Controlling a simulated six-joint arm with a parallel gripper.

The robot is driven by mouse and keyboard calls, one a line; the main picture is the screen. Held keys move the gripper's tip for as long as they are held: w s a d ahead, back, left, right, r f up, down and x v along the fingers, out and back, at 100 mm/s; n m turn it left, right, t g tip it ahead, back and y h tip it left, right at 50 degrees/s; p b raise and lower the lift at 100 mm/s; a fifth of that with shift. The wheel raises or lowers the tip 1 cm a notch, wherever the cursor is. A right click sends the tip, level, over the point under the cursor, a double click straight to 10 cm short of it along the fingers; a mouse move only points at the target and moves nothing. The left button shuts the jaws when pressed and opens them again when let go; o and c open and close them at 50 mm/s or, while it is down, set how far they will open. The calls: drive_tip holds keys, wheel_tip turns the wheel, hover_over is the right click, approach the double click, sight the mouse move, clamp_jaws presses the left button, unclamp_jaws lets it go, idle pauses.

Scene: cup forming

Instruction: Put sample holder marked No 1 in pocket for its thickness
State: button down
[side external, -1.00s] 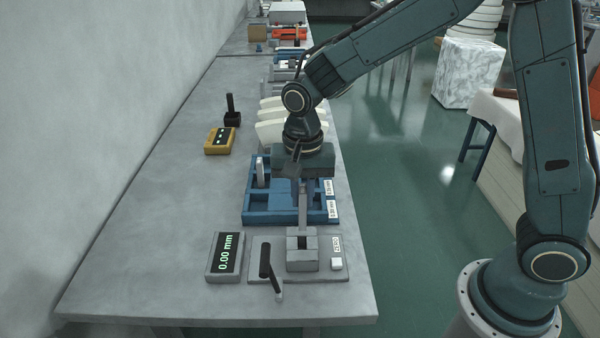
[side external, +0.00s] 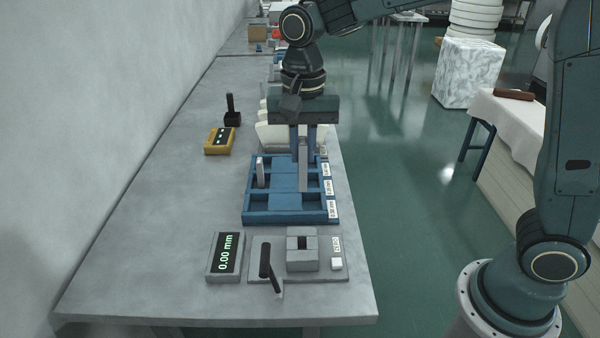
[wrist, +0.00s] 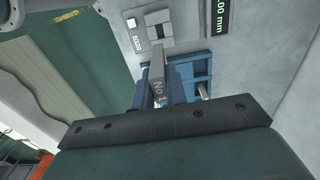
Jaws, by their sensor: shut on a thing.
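My gripper (side external: 303,150) is shut on the sample holder marked No 1 (side external: 303,175), a thin grey upright bar. Its No 1 marking shows on the holder (wrist: 158,85) in the wrist view, between the blue fingers. The holder hangs upright over the right side of the blue pocket tray (side external: 270,218); I cannot tell if its lower end is inside a pocket. The tray has several pockets with white thickness labels (side external: 331,209) along its right edge. Another light upright piece (side external: 261,172) stands in a left pocket.
In front of the tray is a gauge block with a slot (side external: 302,250), a lever (side external: 266,265), a ZERO button (side external: 337,264) and a display (side external: 226,256) reading 0.00 mm. A yellow box (side external: 219,141) and a black stand (side external: 232,112) are at left. White pieces (side external: 275,135) lie behind the tray.

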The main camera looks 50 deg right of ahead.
drive_tip(key=shift+w, duration=0.15)
drive_tip(key=w+d+r, duration=0.2)
drive_tip(key=w+d, duration=0.8)
drive_tip(key=w, duration=0.4)
drive_tip(key=w+d+f, duration=0.1)
drive_tip(key=w+d, duration=0.2)
drive_tip(key=d, duration=0.4)
drive_tip(key=w+d+f, duration=0.1)
drive_tip(key=w+d, duration=0.3)
drive_tip(key=d, duration=0.4)
drive_tip(key=shift+d, duration=0.25)
wheel_tip(320, 180, down, 20)
drive_tip(key=shift+r, duration=0.1)
idle(0.3)
drive_tip(key=shift+f, duration=0.2)
